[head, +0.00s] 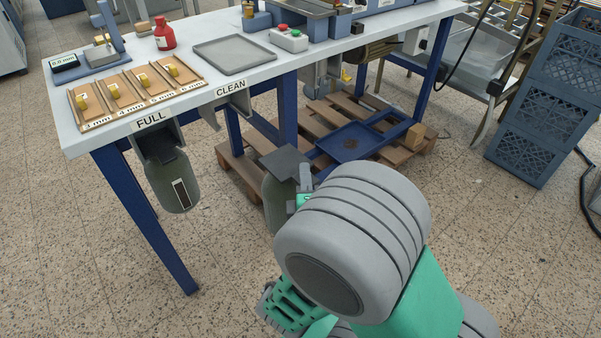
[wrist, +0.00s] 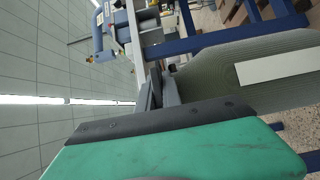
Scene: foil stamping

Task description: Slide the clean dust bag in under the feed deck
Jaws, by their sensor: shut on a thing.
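A grey-green dust bag (head: 277,203) with a dark square top plate (head: 285,162) hangs roughly upright in front of the bench, partly hidden by my arm. My gripper (head: 304,187) is shut on it near its top. In the wrist view the bag (wrist: 215,75) fills the right side with a pale strip on it, and my gripper (wrist: 158,92) shows at its end. The empty CLEAN holder (head: 222,110) is under the bench edge, apart from the bag. I cannot tell for sure which part is the feed deck; a grey fitting (head: 322,75) hangs under the bench farther right.
A second bag (head: 168,185) hangs under the FULL sign (head: 152,122). The bench (head: 205,27) has blue legs. A wooden pallet (head: 240,170) with a blue tray (head: 350,141) lies beneath it. Blue crates (head: 548,95) stand at right. The floor at left is clear.

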